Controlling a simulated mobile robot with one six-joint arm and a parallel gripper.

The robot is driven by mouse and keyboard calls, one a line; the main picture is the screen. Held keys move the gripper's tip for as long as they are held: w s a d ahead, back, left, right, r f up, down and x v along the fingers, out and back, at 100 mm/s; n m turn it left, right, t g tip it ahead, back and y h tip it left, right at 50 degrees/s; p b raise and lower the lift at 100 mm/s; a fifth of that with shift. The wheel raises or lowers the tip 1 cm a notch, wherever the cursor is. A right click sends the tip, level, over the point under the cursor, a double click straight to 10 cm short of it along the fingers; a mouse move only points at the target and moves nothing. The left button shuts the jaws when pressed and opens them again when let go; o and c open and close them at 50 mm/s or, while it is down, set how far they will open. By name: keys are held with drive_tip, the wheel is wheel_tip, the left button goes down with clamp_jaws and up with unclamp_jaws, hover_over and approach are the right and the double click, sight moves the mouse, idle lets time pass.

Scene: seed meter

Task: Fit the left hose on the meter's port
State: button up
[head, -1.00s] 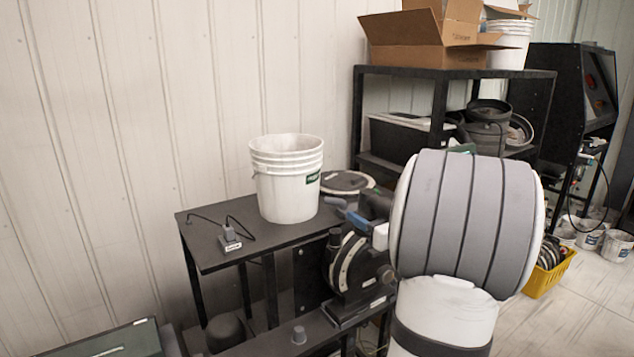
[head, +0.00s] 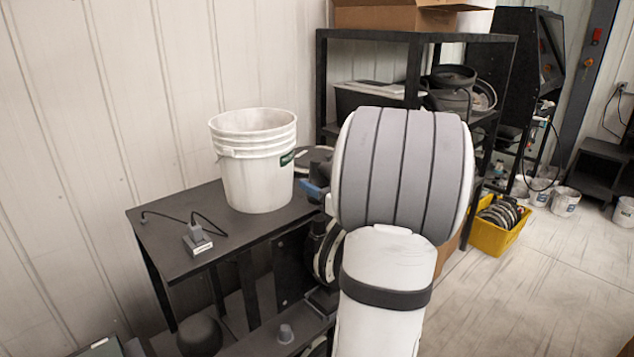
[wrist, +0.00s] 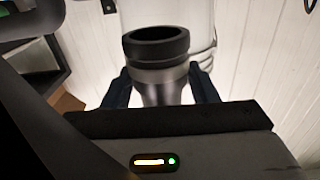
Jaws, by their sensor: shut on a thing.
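The meter (head: 322,262), a dark round housing with a pale ring, stands at the near right corner of the black bench in the head view. My arm covers much of it, and I cannot make out its port. In the wrist view my gripper (wrist: 162,84) is shut on a grey, tapered hose end with a thick black rim (wrist: 157,50).
A white bucket (head: 240,190) stands on the bench top (head: 165,222), with a small corded device (head: 197,240) to its left. A black shelf (head: 420,37) with a cardboard box stands behind. A yellow crate (head: 490,238) sits on the floor at right, with open floor in front.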

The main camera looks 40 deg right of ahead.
sight(321, 218)
drive_tip(key=shift+f+b, duration=2.8)
drive_tip(key=shift+f, duration=1)
drive_tip(key=shift+s, duration=0.2)
drive_tip(key=shift+f+b, duration=0.4)
drive_tip(key=shift+f, duration=0.15)
drive_tip(key=o, duration=1.2)
drive_tip(key=s, duration=0.2)
drive_tip(key=s+b, duration=0.1)
drive_tip(key=s, duration=0.5)
drive_tip(key=shift+d+b, duration=0.25)
drive_tip(key=shift+b, duration=0.05)
